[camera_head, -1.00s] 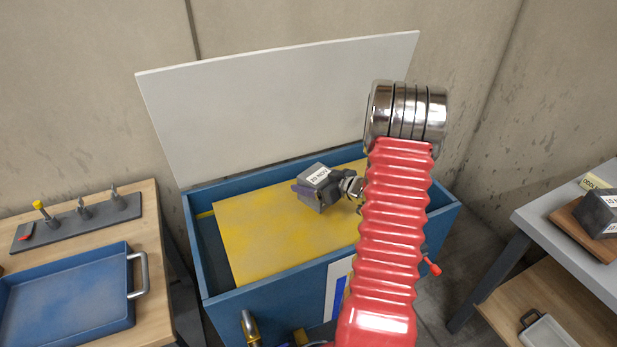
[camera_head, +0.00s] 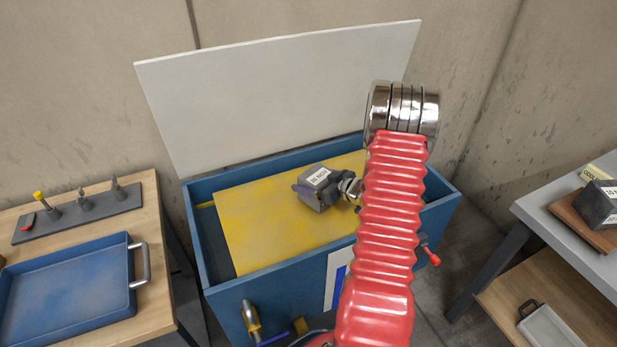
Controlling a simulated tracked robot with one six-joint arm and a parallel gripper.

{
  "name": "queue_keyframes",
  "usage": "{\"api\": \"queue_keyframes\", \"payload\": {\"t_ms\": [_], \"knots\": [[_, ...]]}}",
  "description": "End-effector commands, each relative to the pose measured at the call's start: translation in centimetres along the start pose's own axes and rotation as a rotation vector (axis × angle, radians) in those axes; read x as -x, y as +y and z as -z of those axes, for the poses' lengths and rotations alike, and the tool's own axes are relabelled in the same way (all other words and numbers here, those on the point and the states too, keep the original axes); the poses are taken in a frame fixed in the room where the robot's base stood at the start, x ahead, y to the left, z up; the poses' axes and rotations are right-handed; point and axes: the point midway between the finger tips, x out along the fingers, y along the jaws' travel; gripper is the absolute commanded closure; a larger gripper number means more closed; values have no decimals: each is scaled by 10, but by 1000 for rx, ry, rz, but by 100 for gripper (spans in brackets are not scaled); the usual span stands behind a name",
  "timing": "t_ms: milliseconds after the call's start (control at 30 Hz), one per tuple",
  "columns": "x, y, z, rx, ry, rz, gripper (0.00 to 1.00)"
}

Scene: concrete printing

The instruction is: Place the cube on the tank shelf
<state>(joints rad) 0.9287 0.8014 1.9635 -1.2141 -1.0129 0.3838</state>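A grey cube (camera_head: 318,187) with a white label on top is in the middle of the view, over the yellow shelf (camera_head: 262,232) inside the blue tank (camera_head: 270,291). My gripper (camera_head: 322,188) is shut on the cube. One dark finger shows at the cube's left side, and the gripper body is at its right. Whether the cube touches the shelf or hangs just above it I cannot tell. My red arm hides the right part of the shelf and tank.
A white lid (camera_head: 280,98) stands open behind the tank. On the left, a wooden table (camera_head: 150,262) bears a blue tray (camera_head: 70,290) and a tool rack (camera_head: 82,214). On the right, a grey table (camera_head: 551,212) bears another grey cube (camera_head: 600,205) on a wooden board (camera_head: 580,221). A tray lies below it.

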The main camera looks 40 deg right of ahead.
Motion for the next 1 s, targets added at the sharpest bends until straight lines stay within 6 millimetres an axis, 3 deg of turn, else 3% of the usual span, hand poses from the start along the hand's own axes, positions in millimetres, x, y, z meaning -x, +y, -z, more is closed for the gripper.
{"api": "queue_keyframes", "payload": {"t_ms": [600,633,900,1000], "knots": [[-5,2,-7,6,9,-2,84],[-5,0,-12,1,0,-1,21],[-5,0,-12,1,0,-1,3],[-5,0,-12,1,0,-1,3]]}}
